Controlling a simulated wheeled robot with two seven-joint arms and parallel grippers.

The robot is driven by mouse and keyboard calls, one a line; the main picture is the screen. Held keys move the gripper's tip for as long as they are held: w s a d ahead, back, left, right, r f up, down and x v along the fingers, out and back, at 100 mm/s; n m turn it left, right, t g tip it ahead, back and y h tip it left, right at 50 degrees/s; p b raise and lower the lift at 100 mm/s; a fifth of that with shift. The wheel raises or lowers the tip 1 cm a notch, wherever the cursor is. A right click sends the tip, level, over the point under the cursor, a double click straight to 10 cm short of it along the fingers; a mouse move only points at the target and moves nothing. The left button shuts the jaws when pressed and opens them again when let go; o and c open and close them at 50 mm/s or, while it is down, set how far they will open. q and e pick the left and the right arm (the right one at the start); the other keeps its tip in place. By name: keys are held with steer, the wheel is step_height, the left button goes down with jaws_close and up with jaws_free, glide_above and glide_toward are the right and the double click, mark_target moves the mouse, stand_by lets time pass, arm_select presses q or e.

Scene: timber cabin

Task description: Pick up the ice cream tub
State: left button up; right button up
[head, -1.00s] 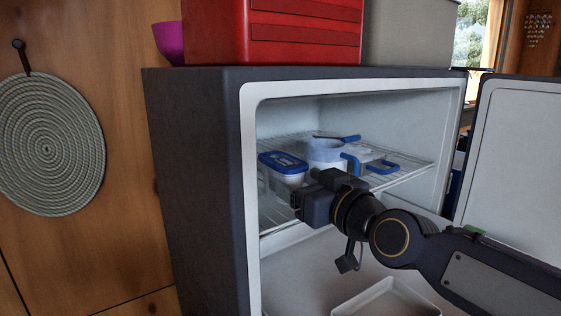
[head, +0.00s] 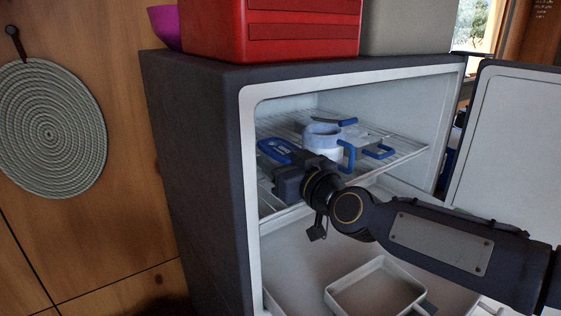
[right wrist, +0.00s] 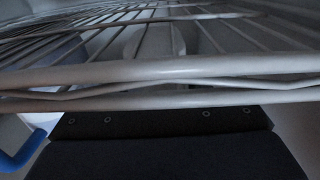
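A tub with a blue lid (head: 275,149), which looks like the ice cream tub, sits at the left of the wire shelf (head: 408,147) in the open fridge. My right gripper (head: 289,181) is in front of it and hides most of its body. I cannot tell whether they touch. The finger opening is hidden, so its state is unclear. In the right wrist view the shelf wires (right wrist: 160,72) cross close to the camera, above a dark part of my gripper, and no grasped thing shows. My left gripper is not in view.
A white jug with a blue handle (head: 322,139) stands close right of the tub. Another blue handle (head: 379,151) lies farther right. A white tray (head: 372,292) sits below. The fridge's left wall (head: 195,170) and open door (head: 510,150) bound the space.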

steer(key=c, duration=0.6)
steer(key=shift+r, duration=0.2)
